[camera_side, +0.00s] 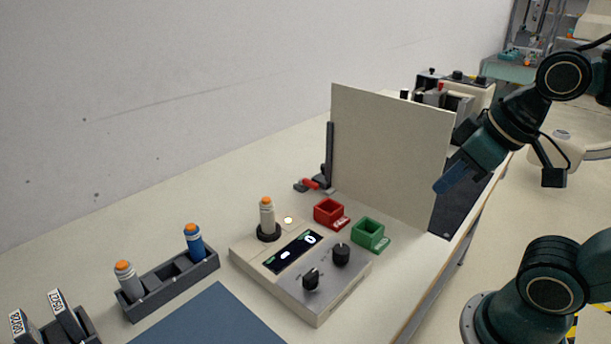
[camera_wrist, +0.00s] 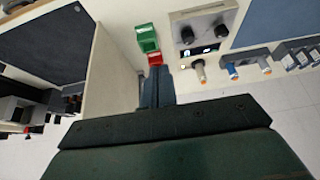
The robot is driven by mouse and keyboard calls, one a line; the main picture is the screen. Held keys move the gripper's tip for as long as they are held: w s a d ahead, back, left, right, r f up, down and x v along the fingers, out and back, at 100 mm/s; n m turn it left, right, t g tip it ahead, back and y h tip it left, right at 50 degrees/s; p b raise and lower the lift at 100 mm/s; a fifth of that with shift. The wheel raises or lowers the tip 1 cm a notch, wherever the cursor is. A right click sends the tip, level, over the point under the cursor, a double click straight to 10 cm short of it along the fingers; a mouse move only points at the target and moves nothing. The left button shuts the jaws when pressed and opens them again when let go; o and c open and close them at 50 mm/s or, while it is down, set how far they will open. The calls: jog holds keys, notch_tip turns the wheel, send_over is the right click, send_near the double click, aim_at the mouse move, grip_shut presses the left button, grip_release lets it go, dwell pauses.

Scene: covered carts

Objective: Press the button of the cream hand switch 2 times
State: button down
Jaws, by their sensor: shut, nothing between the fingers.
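The cream hand switch (camera_side: 267,215) stands upright in a black round holder at the back left corner of the control box, its orange button on top. It also shows in the wrist view (camera_wrist: 199,72), right of my fingers. In the wrist view my gripper's fingers (camera_wrist: 155,72) lie together, seen over the red bin. Nothing touches the button.
The control box (camera_side: 317,306) has two dark knobs and a lit display. A red bin (camera_side: 330,212) and green bin (camera_side: 370,234) sit behind it. The beige panel (camera_side: 390,150) stands upright nearby. A grey rack (camera_side: 207,266) holds blue and pale grey switches.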

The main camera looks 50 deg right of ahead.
dwell(0.6)
jog(key=r+n+t+y, duration=0.1)
jog(key=n+t+y, duration=0.15)
jog(key=n, duration=0.85)
send_over(266, 200)
jog(key=shift+s+d+r+t+h, duration=0.25)
jog(key=shift+s+d+t, duration=0.1)
jog(key=shift+t, duration=0.1)
jog(key=shift+f, duration=0.15)
jog(key=shift+f, duration=4.3)
